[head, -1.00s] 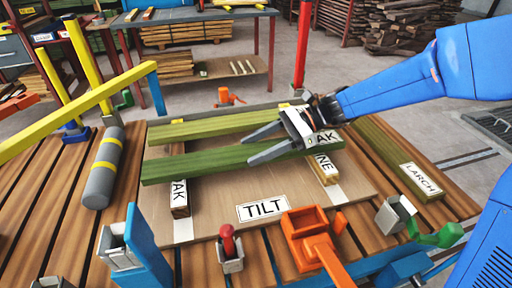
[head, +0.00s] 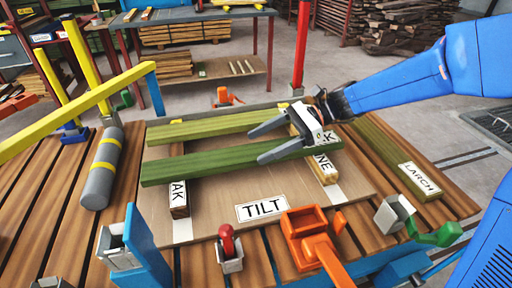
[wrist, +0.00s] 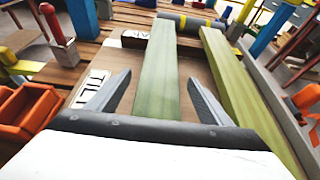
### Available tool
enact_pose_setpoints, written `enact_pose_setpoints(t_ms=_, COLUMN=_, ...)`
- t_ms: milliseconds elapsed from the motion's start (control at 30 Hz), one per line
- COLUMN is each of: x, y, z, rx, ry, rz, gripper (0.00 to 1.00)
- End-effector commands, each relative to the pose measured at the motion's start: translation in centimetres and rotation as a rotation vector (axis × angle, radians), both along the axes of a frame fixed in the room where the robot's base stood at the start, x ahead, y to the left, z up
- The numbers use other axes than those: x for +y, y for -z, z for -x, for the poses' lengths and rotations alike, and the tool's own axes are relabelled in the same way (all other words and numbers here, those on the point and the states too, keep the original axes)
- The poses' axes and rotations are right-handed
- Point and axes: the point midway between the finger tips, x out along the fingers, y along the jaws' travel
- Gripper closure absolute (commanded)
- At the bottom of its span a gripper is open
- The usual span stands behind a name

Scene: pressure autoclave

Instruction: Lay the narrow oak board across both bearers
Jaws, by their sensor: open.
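A dark green board (head: 215,164) lies across the left bearer (head: 179,206), whose label reads "AK", and the right bearer (head: 328,175), whose label ends in "NE". A label ending in "K" shows by this board's right end, partly hidden by my gripper. A second, lighter green board (head: 205,127) lies behind, roughly parallel. My gripper (head: 258,147) is open over the right half of the dark green board. In the wrist view the board (wrist: 163,85) runs between the spread fingers (wrist: 150,95), with gaps on both sides.
Both boards are over a flat panel (head: 240,188) labelled "TILT". A board labelled "LARCH" (head: 385,150) lies to the right. A grey cylinder with yellow bands (head: 101,175) lies left. An orange box-shaped part (head: 303,235) and a red knob (head: 227,238) stand at the front.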

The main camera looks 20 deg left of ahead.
Motion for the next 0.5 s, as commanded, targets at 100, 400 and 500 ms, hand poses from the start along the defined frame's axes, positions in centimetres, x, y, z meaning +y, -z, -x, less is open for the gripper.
enact_pose_setpoints(t_ms=100, x=-1.9, y=-0.9, z=-1.3, rx=-0.001, ry=0.004, rz=-0.001, gripper=0.27)
enact_pose_setpoints(t_ms=400, x=-5.9, y=-2.8, z=-3.6, rx=-0.001, ry=0.002, rz=0.0, gripper=0.27)
enact_pose_setpoints(t_ms=500, x=-6.7, y=-3.2, z=-4.2, rx=-0.001, ry=0.003, rz=-0.001, gripper=0.27)
